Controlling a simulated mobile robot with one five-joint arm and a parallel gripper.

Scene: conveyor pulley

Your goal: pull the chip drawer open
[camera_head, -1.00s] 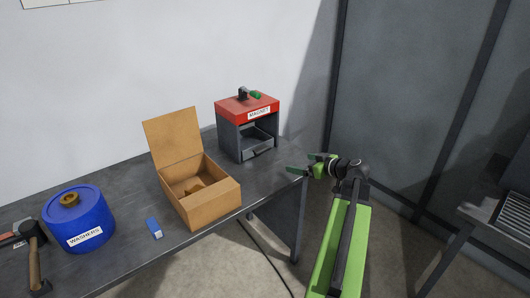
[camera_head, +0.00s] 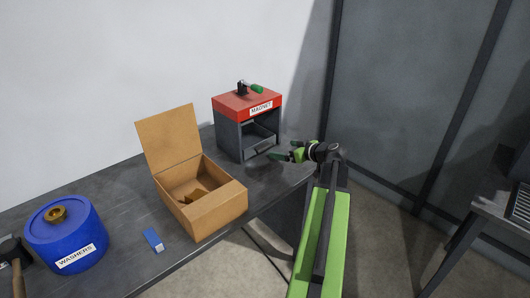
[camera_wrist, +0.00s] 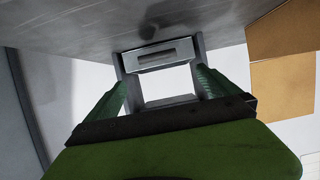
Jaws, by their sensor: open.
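The chip drawer (camera_head: 262,147) is a grey tray low in the open front of the box labelled MAGNET (camera_head: 231,131), which has a red top. In the wrist view the drawer front (camera_wrist: 160,55) shows a slot-like handle and lies just beyond my fingertips, roughly centred between them. My gripper (camera_head: 285,152) is open and empty, in front of the box at its right side, low over the bench. Its green fingers also show in the wrist view (camera_wrist: 162,78), one on each side of the drawer. I cannot tell whether they touch it.
An open cardboard box (camera_head: 215,208) stands left of the magnet box on the dark bench (camera_head: 110,197). A blue block (camera_head: 153,240) and a blue WASHERS tub (camera_head: 66,236) are farther left. A green-handled clamp (camera_head: 249,88) sits on the red top.

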